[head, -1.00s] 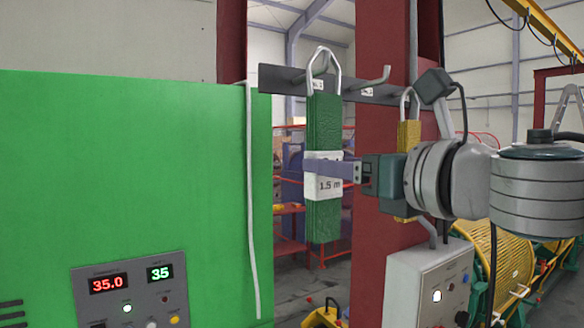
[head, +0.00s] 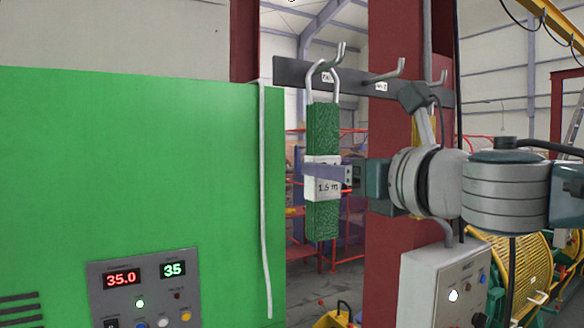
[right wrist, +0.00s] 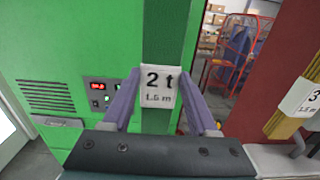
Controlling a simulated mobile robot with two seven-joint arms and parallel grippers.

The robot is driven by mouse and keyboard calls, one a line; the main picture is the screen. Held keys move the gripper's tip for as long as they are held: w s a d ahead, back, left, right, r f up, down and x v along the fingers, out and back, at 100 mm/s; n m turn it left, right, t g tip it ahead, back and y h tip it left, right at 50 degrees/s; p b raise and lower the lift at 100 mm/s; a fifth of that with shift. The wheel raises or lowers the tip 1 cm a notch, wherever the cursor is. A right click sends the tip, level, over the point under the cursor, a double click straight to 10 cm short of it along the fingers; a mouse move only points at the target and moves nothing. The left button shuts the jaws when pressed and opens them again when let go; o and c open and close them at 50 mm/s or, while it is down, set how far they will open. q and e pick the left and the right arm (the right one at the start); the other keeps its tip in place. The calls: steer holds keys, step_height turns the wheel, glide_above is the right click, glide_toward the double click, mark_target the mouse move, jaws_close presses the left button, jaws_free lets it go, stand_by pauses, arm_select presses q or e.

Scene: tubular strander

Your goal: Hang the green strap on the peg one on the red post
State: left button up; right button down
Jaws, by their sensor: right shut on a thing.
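The green strap (head: 323,130) hangs upright with a metal loop at its top and a white label reading 2 t, 1.5 m around its middle. My right gripper (head: 312,172) is shut on the strap at the label; its lavender fingers flank the label (right wrist: 158,86) in the right wrist view. The red post (head: 392,240) carries a dark rail (head: 352,86) with several hooked pegs. The loop overlaps peg one (head: 340,52), the leftmost; I cannot tell whether the loop rests on it. My left gripper is out of view.
Peg two (head: 398,67) looks empty. A yellow strap (right wrist: 288,118) with its own label hangs at the right in the right wrist view. A big green cabinet (head: 130,170) stands close at the left. A grey control box (head: 440,285) sits below my arm.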

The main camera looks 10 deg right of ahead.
steer(key=shift+r, duration=0.1)
stand_by(0.3)
steer(key=shift+c, duration=0.5)
jaws_free()
steer(key=shift+s, duration=0.1)
